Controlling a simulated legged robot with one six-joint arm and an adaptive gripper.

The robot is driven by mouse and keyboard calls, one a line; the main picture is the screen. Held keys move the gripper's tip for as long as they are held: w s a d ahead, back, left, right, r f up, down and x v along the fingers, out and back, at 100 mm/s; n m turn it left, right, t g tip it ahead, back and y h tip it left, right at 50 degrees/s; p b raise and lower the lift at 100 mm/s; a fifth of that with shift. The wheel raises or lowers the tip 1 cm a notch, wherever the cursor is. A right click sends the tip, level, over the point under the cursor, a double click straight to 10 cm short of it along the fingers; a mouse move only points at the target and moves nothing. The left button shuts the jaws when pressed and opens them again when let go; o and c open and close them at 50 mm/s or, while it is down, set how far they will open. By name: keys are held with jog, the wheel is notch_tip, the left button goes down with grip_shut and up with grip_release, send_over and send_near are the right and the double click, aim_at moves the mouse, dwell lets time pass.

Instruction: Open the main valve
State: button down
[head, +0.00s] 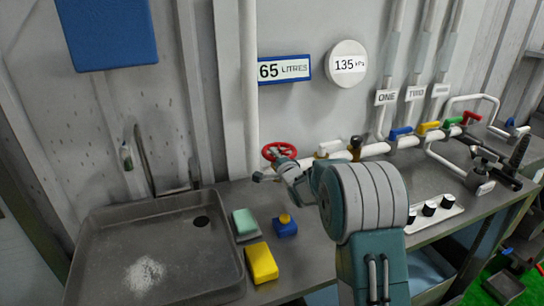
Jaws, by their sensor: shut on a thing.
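A red valve wheel (279,151) sits at the left end of the white pipe along the wall, behind the counter. I take it to be the main valve. My gripper (277,166) is at the lower edge of this wheel, shut on it as far as I can see. My arm reaches in from the lower right and hides part of the pipe and counter. The fingertips are small here, and their exact hold on the rim is hard to make out.
Blue (400,132), yellow (428,127) and green (452,122) valve handles line the pipe to the right. A sink (90,250) with a tap is at left. A yellow sponge (261,262) and blue block (285,228) lie near my arm. Dials read 65 litres (284,69) and 135 kPa (347,63).

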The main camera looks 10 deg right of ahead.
jog(key=shift+s+d+f+n+g+y, duration=0.15)
jog(key=shift+n+g+y, duration=0.25)
jog(key=shift+n+y, duration=0.35)
jog(key=shift+s+d+f+n+g+y, duration=0.15)
jog(key=shift+n+g+y, duration=0.3)
jog(key=shift+y, duration=0.55)
jog(key=shift+d+f+n+g+y, duration=0.1)
jog(key=shift+d+n+g+y, duration=0.2)
jog(key=shift+n+y, duration=0.45)
jog(key=shift+a+y, duration=0.1)
jog(key=shift+y, duration=0.2)
jog(key=c, duration=0.6)
grip_release()
jog(key=shift+o, duration=0.2)
jog(key=shift+r, duration=0.1)
jog(key=shift+r, duration=0.1)
jog(key=shift+s, duration=0.1)
jog(key=v, duration=1.1)
jog(key=shift+s+d, duration=0.15)
jog(key=shift+d, duration=0.25)
